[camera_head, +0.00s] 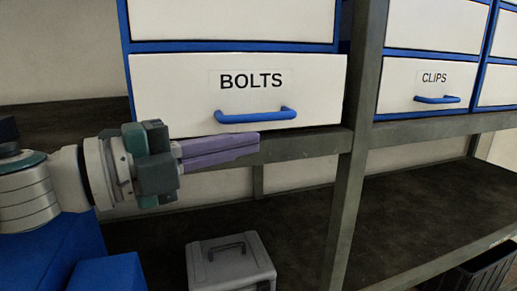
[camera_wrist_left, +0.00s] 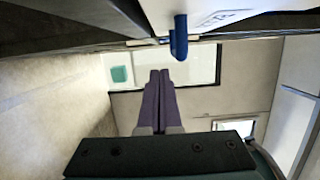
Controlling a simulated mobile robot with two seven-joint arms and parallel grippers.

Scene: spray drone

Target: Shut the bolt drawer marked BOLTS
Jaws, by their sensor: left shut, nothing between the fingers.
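The white drawer marked BOLTS (camera_head: 180,95) has a blue bar handle (camera_head: 255,116). Its front overlaps the blue frame and looks wider than the drawer above, so it stands out from the cabinet. My left gripper (camera_head: 257,145) comes in from the left, with its purple fingers shut and empty. The fingertips are just below the handle and the drawer's lower edge in the head view. In the left wrist view the fingers (camera_wrist_left: 160,75) point towards the blue handle (camera_wrist_left: 179,40), with no clear contact. My right gripper is not in view.
A drawer marked CLIPS (camera_head: 405,92) is to the right, behind a dark shelf post (camera_head: 345,215). A grey case (camera_head: 230,262) with a handle stands on the lower shelf. A dark crate (camera_head: 483,270) is at the bottom right. The lower shelf between them is largely clear.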

